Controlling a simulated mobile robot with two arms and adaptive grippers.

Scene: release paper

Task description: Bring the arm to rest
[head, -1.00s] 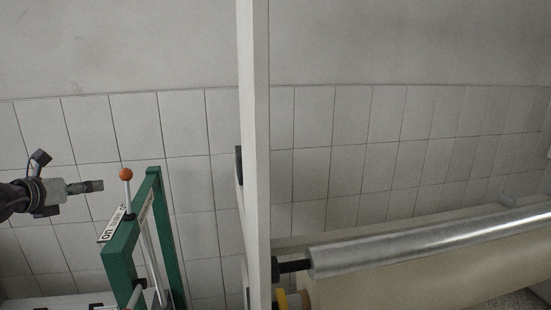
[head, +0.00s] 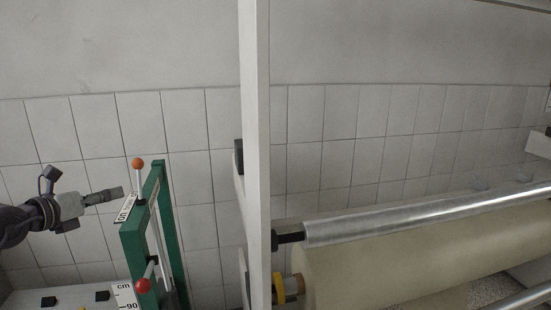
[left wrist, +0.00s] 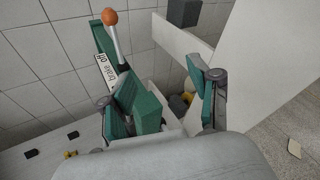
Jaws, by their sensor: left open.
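My left gripper (head: 120,194) comes in from the left in the head view, empty, its tip just left of the green frame (head: 158,205). In the left wrist view my gripper (left wrist: 163,85) shows its two fingers spread apart with nothing between them. An orange-knobbed lever (head: 138,164) stands on the green frame beside a small white label (head: 124,209). The lever also shows in the left wrist view (left wrist: 110,18), beyond the left finger. I cannot tell whether the gripper touches the frame. My right gripper is not in view.
A pale upright post (head: 256,120) stands in the middle. To its right are a shiny metal roller (head: 400,218) and a large beige paper roll (head: 390,262). A red knob (head: 143,286) and a cm scale (head: 124,296) sit low on the left. A tiled wall is behind.

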